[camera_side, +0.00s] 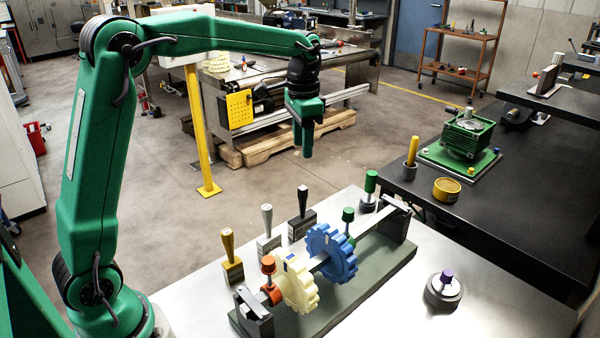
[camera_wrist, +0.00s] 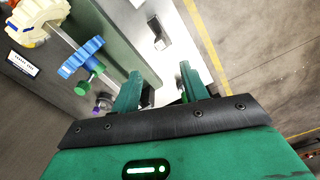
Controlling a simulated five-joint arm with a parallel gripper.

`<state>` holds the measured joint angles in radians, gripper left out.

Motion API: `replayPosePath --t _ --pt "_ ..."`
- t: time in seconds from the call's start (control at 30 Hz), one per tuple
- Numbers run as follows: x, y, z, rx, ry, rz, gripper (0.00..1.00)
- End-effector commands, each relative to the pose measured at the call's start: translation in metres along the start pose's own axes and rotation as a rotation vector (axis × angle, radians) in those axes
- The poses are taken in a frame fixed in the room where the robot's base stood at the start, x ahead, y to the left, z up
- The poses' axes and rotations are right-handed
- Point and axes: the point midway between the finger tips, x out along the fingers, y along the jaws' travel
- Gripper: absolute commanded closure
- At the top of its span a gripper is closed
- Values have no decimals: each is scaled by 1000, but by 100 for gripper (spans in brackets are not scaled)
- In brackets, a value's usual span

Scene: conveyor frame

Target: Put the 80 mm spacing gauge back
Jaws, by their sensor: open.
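My gripper (camera_side: 305,150) hangs in the air beyond the back edge of the metal table, open and empty; its two fingers stand apart in the wrist view (camera_wrist: 158,88). Three handled blocks stand upright in a row on the table: a gold one (camera_side: 232,272), a silver one (camera_side: 268,243) and a black one (camera_side: 302,225). I cannot read a size on any of them. The fixture's grey-green base (camera_side: 370,288) carries a shaft with a cream gear (camera_side: 297,288) and a blue gear (camera_side: 333,254), apart from each other.
An orange-knobbed collar (camera_side: 270,290) sits beside the cream gear. A green-knobbed piece (camera_side: 370,187) stands behind the fixture, and a purple-knobbed weight (camera_side: 444,290) to its right. A dark bench (camera_side: 400,180) holds a yellow ring (camera_side: 447,189).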

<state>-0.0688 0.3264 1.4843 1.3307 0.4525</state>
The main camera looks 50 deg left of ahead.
Motion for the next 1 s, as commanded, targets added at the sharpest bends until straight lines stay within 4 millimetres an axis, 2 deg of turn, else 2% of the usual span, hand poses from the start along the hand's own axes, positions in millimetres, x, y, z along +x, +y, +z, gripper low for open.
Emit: replayPosePath --t 0.67,0.87,1.0 --pt "-4 3 5 -8 12 -6 56" --pt "-18 16 24 -41 53 -24 56" --pt "-30 30 46 -79 98 -41 56"
